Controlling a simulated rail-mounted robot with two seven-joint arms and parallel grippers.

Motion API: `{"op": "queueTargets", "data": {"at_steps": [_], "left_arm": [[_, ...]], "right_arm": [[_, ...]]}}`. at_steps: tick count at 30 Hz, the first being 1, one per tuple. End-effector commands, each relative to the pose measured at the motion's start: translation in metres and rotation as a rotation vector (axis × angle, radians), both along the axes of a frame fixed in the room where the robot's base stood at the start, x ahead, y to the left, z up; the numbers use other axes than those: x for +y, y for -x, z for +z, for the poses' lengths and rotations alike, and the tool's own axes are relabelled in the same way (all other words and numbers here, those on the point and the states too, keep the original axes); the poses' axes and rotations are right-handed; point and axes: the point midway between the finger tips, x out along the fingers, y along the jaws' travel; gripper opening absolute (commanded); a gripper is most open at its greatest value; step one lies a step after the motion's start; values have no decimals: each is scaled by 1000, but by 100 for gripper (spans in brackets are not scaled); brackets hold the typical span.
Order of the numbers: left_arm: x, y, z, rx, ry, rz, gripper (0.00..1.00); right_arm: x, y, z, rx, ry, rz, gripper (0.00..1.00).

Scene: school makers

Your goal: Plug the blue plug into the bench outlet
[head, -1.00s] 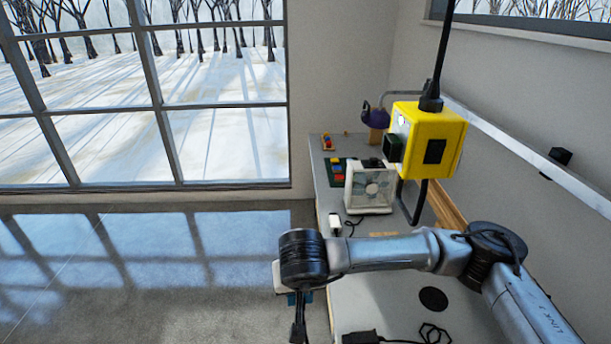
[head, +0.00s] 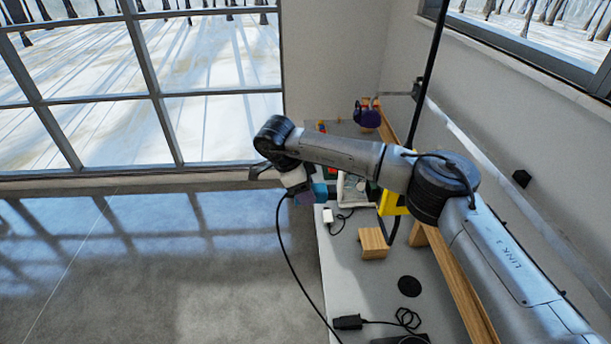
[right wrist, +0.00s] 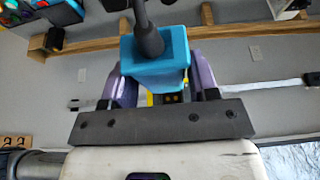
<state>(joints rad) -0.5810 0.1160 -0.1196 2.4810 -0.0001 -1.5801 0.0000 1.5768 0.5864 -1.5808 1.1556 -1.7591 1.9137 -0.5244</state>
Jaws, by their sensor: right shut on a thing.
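The blue plug (head: 319,192) is held in the air by my right gripper (head: 308,194), left of the bench's far part, its dark cord hanging down and running to the right. In the right wrist view the blue plug (right wrist: 155,62) sits between the purple fingers, its cord toward the top. The right gripper is shut on it. A yellow box (head: 393,204) with outlets, seen clearly a second ago, hangs from a black cable and is mostly hidden behind my right arm. I cannot tell whether this is the bench outlet. My left gripper is not in view.
On the bench (head: 348,285) are a wooden block (head: 373,244), a white adapter (head: 328,215), a partly hidden fan (head: 346,190), a black plug with cord (head: 348,322) and a purple item (head: 367,116). A rail runs along the right wall. The floor at left is clear.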

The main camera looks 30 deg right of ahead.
Motion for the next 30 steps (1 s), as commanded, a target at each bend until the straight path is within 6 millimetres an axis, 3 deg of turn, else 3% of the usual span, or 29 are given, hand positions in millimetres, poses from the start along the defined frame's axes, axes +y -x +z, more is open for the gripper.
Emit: {"op": "queueTargets", "data": {"at_steps": [30], "left_arm": [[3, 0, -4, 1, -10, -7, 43]], "right_arm": [[-55, 31, 4, 1, -1, -22, 26]]}}
